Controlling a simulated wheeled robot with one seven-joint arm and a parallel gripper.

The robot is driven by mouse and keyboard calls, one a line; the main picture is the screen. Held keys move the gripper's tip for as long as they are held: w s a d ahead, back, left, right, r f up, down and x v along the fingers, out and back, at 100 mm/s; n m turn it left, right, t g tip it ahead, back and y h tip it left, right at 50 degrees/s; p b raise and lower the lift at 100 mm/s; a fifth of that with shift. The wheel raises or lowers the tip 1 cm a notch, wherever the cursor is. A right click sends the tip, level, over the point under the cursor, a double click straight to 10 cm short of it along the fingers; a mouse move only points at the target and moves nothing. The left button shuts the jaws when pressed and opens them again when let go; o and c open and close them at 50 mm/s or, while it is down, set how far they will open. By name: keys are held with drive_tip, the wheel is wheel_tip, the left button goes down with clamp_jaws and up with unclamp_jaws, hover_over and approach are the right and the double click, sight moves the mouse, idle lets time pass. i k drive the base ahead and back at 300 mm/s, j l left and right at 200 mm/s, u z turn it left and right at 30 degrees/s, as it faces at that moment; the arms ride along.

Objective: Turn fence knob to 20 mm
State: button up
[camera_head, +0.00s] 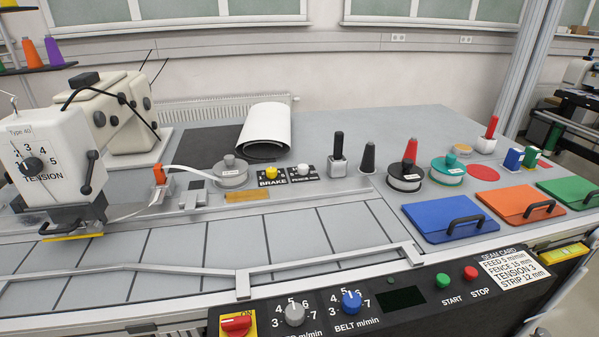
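No knob in camera_head carries a label that I can read as fence. A small dark box with a pale knob (304,171) stands on the table beside the yellow brake knob (271,172); its lettering is too small to read. On the front panel are a grey knob (295,314), its label partly cut off but ending in m/min, and a blue belt knob (351,301). A metal fence rail (330,257) runs across the tiled table section. My gripper is not in view.
A sewing machine with a tension dial (33,164) stands at left. A red switch (237,323), green start button (442,280) and red stop button (470,272) sit on the panel. Blue (450,217), orange (514,203) and green trays lie at right. The tiled section is mostly clear.

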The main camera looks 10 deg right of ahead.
sight(302, 168)
drive_tip(key=i+j, duration=0.15)
drive_tip(key=j, duration=0.2)
drive_tip(key=i+j, duration=0.1)
drive_tip(key=j, duration=0.3)
drive_tip(key=i+j, duration=0.15)
drive_tip(key=j, duration=0.2)
drive_tip(key=i+j, duration=0.1)
drive_tip(key=j, duration=0.25)
